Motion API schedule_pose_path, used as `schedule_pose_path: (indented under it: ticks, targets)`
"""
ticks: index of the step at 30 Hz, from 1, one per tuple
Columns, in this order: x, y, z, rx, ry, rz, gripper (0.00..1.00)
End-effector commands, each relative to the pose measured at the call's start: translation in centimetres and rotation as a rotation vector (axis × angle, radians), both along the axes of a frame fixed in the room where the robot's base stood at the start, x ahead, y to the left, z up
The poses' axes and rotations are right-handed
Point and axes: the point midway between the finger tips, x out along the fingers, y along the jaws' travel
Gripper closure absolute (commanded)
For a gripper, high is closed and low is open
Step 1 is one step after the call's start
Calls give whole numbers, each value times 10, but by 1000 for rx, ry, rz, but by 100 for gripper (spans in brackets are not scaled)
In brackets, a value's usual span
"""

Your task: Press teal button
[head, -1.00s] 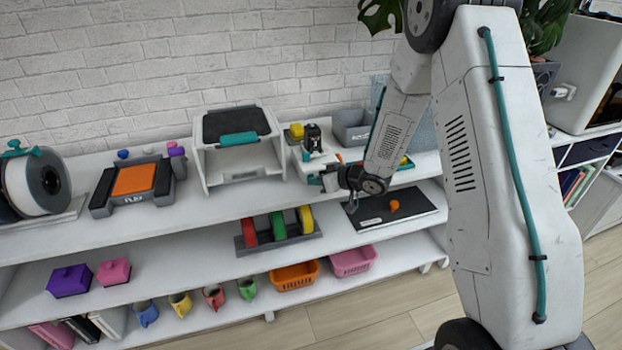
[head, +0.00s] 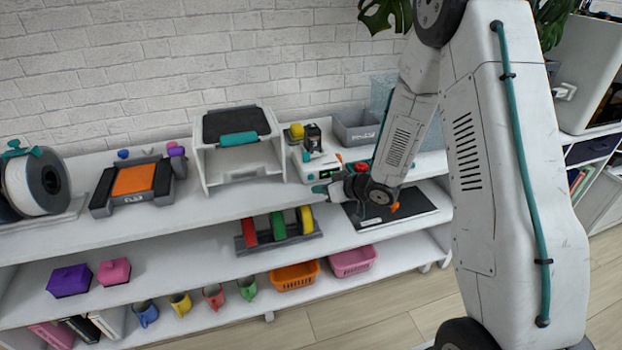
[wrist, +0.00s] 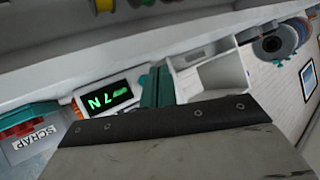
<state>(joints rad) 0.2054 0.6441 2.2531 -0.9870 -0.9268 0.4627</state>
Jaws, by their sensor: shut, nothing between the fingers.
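A white and teal device (head: 316,168) stands on the top shelf, behind my gripper. A red part (head: 361,166) shows at its right, and my arm hides some of it. In the wrist view a lit display with green characters (wrist: 108,97) shows left of my fingers. I cannot pick out a separate teal button in either view. My gripper (head: 320,188) is shut and empty, with teal fingertips pointing left in front of the device. The fingers also show in the wrist view (wrist: 157,88). I cannot tell whether they touch anything.
A white stand with a teal bar (head: 238,139) is left of the device. A grey bin (head: 355,127) is behind it; its label reads SCRAP in the wrist view (wrist: 38,140). A dark mat (head: 420,216) with an orange piece lies on the shelf below my wrist.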

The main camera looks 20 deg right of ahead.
Motion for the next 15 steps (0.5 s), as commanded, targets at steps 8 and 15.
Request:
schedule_pose_path:
  ticks: [8, 15]
  targets:
    - [-23, 0, 0, 1, 1, 0, 100]
    - [-25, 0, 0, 0, 0, 0, 100]
